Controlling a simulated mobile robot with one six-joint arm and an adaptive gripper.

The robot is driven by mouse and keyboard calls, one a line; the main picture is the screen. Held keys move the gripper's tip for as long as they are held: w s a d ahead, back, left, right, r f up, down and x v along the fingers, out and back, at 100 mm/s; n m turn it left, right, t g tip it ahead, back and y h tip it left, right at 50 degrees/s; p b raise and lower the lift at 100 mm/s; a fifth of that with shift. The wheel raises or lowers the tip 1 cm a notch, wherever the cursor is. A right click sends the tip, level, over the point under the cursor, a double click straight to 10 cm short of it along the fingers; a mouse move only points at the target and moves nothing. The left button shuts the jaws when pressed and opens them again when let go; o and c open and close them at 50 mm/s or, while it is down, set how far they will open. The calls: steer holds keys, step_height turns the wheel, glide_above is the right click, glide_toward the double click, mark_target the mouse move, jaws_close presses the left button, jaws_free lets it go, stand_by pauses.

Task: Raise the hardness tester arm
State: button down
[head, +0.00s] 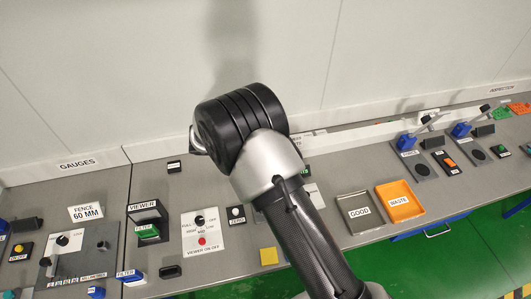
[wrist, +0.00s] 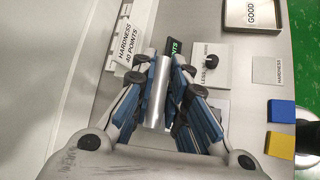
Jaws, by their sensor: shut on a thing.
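In the wrist view my gripper (wrist: 162,72) has its blue-padded fingers on either side of a smooth silver bar (wrist: 158,95). They are shut on it. The bar looks like the hardness tester arm, but its ends and pivot are hidden by the fingers. A sign reading HARDNESS 40 POINTS (wrist: 125,42) stands just left of the fingertips. A dark display with green letters (wrist: 175,47) is partly hidden behind them. In the head view my own arm covers the tester and my gripper.
A panel with a black knob (wrist: 212,60) lies right of my gripper. Blue (wrist: 281,111) and yellow (wrist: 280,145) blocks lie farther right. A grey GOOD tray (head: 360,211) and orange WASTE tray (head: 400,202) sit on the bench. The wall rises close behind.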

steer(key=shift+w+a+r, duration=0.15)
steer(key=shift+w, duration=0.15)
steer(key=c, duration=1.6)
jaws_free()
steer(key=v, duration=1.2)
steer(key=shift+s, duration=0.1)
